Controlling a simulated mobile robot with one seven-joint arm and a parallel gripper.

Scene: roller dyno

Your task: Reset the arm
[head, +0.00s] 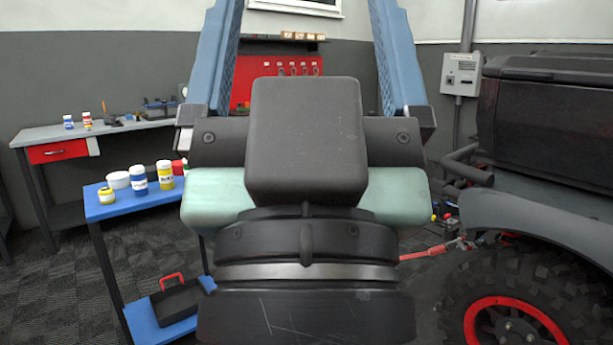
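My own arm fills the middle of the head view, close to the camera. It has a dark round base with a silver ring, a pale green link and a dark block. Two blue link sides rise from it and leave the picture at the top. My gripper is not in view, so whether it is open or holds something does not show. The arm hides the middle of the room behind it.
A blue cart (96,212) with several jars stands at left; a black toolbox (175,301) sits on its lower shelf. A workbench (60,134) is behind it. A vehicle with a big tyre (455,307) stands close at right. Carpet (45,285) shows at lower left.

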